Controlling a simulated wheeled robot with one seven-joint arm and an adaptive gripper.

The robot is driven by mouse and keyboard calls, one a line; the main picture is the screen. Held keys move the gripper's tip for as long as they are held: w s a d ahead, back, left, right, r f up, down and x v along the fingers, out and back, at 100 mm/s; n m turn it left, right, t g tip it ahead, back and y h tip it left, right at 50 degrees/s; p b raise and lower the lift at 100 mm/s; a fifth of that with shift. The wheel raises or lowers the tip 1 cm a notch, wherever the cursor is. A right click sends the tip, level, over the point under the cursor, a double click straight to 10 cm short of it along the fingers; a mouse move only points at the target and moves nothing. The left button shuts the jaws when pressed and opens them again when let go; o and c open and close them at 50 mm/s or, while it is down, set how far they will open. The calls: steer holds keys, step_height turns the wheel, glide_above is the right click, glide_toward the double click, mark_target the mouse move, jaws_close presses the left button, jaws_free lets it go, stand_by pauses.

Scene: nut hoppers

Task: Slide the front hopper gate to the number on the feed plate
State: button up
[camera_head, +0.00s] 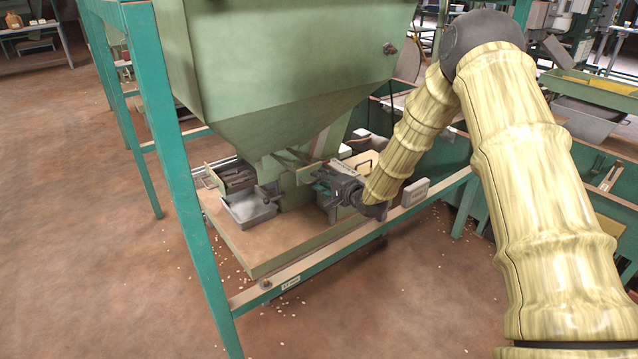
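The front hopper (290,90) is a large green metal funnel on a teal frame, narrowing to a chute (296,185) above a tan platform. The gate's slide parts (268,190) show around the chute's lower end, small and partly hidden. My gripper (325,178) is at the right side of the chute, close to the gate hardware. Its fingers are small and dark against the metal parts, so I cannot tell whether they are open, shut or touching the gate. A feed plate with a number cannot be made out.
A teal post (180,170) stands at the front left and a teal rail (350,245) runs along the platform's front edge. A grey metal tray (248,209) sits left of the chute. A pale block (415,192) lies at the right. Small pale bits are scattered on the floor.

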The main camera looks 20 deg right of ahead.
steer(key=shift+x, duration=0.85)
steer(key=shift+s, duration=0.1)
jaws_close()
steer(key=shift+f+p+v, duration=0.25)
steer(key=shift+p+v, duration=0.75)
steer(key=shift+v, duration=0.2)
